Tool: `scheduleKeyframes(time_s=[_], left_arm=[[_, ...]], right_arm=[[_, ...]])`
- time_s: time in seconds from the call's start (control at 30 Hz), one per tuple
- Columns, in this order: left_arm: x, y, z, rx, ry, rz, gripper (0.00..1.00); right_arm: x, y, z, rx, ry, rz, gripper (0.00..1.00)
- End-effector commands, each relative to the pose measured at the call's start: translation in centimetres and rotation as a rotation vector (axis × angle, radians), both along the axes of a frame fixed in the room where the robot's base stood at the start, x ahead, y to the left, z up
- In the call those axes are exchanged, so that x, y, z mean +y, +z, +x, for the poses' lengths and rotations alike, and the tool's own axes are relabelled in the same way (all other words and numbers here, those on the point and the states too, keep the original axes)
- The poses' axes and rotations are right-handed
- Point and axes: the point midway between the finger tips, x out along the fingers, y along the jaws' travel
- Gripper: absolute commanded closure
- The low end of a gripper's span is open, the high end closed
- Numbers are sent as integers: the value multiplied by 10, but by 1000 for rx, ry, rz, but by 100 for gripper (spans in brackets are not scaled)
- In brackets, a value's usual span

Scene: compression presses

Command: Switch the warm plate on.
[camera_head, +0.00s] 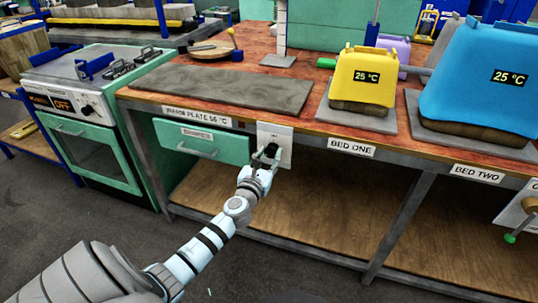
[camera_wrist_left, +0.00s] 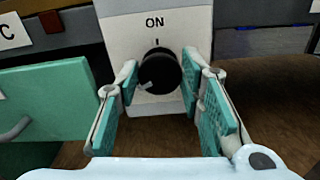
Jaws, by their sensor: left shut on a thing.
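The warm plate (camera_head: 220,90) is a flat grey slab on the left part of the wooden bench, with a label reading "WARM PLATE 55 °C" (camera_head: 197,116) on the edge below it. Its switch panel (camera_head: 286,136) is a pale plate on the bench front. In the left wrist view the panel (camera_wrist_left: 187,24) reads "ON" above a tick, with a round black knob (camera_wrist_left: 160,72) below. The knob's white mark points to the lower left, away from the tick. My left gripper (camera_head: 270,151) is at the panel, its fingers (camera_wrist_left: 162,90) shut on the knob from both sides. My right gripper is out of view.
A green drawer (camera_head: 203,142) is just left of the panel. A yellow press (camera_head: 363,78) and a blue press (camera_head: 480,75), both showing 25 °C, stand on the bench to the right. A green oven (camera_head: 95,125) stands left. A lower shelf (camera_head: 310,215) runs below the bench.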

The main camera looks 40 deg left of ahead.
Motion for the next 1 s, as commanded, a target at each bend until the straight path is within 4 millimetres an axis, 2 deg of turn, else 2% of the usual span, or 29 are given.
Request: scheduleKeyframes(time_s=[0.33, 1.0], left_arm=[[-2, 2, 0, 94, -1, 262, 93], [-3, -1, 1, 303, -1, 864, 93]], right_arm=[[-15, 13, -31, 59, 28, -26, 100], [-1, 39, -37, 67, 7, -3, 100]])
